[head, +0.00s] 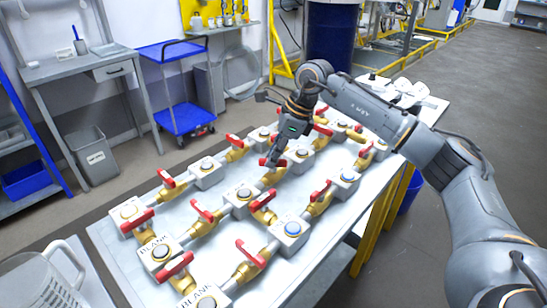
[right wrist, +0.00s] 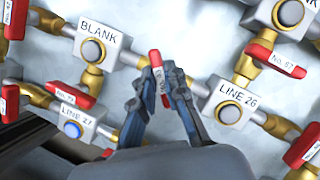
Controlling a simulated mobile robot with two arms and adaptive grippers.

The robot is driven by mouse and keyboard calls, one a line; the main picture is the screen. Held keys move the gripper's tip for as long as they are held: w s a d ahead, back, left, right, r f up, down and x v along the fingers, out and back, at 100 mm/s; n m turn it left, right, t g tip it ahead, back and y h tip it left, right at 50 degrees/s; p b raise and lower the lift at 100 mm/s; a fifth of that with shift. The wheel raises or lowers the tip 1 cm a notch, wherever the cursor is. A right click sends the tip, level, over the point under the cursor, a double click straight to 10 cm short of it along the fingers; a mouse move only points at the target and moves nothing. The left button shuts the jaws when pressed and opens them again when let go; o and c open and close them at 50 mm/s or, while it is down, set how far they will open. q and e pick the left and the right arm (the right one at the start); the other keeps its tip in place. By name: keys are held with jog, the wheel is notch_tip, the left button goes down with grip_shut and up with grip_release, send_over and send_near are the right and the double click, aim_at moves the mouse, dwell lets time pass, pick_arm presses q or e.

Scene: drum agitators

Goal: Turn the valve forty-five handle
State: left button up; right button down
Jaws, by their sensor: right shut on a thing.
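My right gripper (head: 271,161) reaches down over the middle of the valve table. In the right wrist view, its two fingers (right wrist: 161,78) are shut on a red valve handle (right wrist: 157,71), one finger on each side. The handle's upper end sticks out between the fingertips. It carries a white label, partly covered and too small to read surely as forty-five. The brass valve under it is mostly hidden by the fingers. It sits on the pipe between the BLANK block (right wrist: 92,48) and the LINE 26 block (right wrist: 229,106). My left gripper is not in view.
Several other red handles stand close around, including one labelled No. 57 (right wrist: 275,60) and one at lower left (right wrist: 69,93). The white valve table (head: 118,247) is crowded with brass valves and blocks. A blue cart (head: 182,117) stands behind on the floor.

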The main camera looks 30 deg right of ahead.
jog(key=m+t+h+b, duration=0.1)
jog(key=m, duration=0.3)
jog(key=shift+m, duration=0.3)
jog(key=shift+m+t+h+b, duration=0.45)
jog(key=shift+m+h, duration=0.25)
jog(key=shift+m, duration=0.9)
jog(key=shift+r, duration=0.1)
jog(key=c, duration=1.4)
grip_release()
jog(key=shift+r, duration=0.1)
jog(key=v, duration=1.1)
jog(key=shift+s+r, duration=0.2)
jog(key=shift+r, duration=0.15)
